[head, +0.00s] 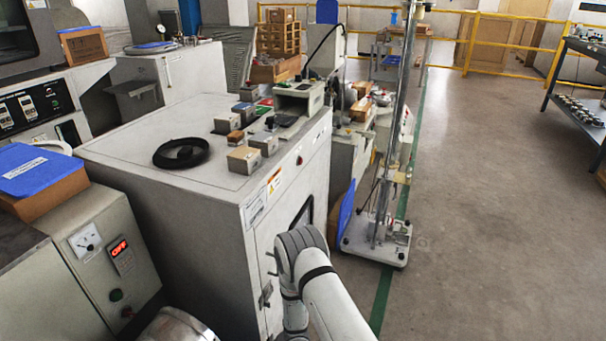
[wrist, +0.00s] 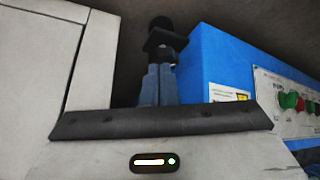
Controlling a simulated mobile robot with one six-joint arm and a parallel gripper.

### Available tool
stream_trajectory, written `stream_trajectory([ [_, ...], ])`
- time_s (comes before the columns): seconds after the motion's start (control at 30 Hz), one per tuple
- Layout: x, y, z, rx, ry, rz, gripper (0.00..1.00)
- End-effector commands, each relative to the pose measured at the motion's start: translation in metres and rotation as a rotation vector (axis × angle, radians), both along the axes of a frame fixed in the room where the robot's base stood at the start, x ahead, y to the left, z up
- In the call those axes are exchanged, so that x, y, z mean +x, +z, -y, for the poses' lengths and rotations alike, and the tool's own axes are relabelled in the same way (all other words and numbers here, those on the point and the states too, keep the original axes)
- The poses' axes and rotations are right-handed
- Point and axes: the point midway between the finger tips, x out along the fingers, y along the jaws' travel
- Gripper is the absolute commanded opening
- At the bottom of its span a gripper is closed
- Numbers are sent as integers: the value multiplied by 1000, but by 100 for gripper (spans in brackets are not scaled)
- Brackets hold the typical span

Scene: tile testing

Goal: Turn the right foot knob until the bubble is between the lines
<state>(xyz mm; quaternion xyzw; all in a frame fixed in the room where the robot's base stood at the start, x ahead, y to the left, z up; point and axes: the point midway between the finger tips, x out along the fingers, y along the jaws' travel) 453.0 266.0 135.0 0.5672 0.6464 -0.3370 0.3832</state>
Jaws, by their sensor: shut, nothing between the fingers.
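My gripper (wrist: 164,32) shows in the wrist view as two dark fingers standing close together, shut and empty. In the head view my arm reaches up from the bottom centre beside the grey cabinet, and I cannot make out the fingers there. I cannot pick out the right foot knob, the bubble or its lines in either view. A tall column stand (head: 378,238) with a pale base is on the floor right of my arm. Whether it carries the knob is too small to tell.
The grey cabinet (head: 125,146) bears a black ring (head: 181,153), several small blocks and a grey-green instrument (head: 299,98). The wrist view shows a blue box (wrist: 218,72) with a button panel (wrist: 290,101), and a pale panel (wrist: 38,60). Floor (head: 490,220) at right is clear.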

Motion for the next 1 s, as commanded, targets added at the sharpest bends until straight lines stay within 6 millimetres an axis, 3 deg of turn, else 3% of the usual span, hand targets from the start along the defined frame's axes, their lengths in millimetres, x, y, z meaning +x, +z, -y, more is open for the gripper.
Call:
stream_trajectory([
  [0.1,0,-22,0,0,0,1,0],
  [0.3,0,-36,0,0,0,1,0],
  [1.0,0,-36,-3,0,0,1,0],
])
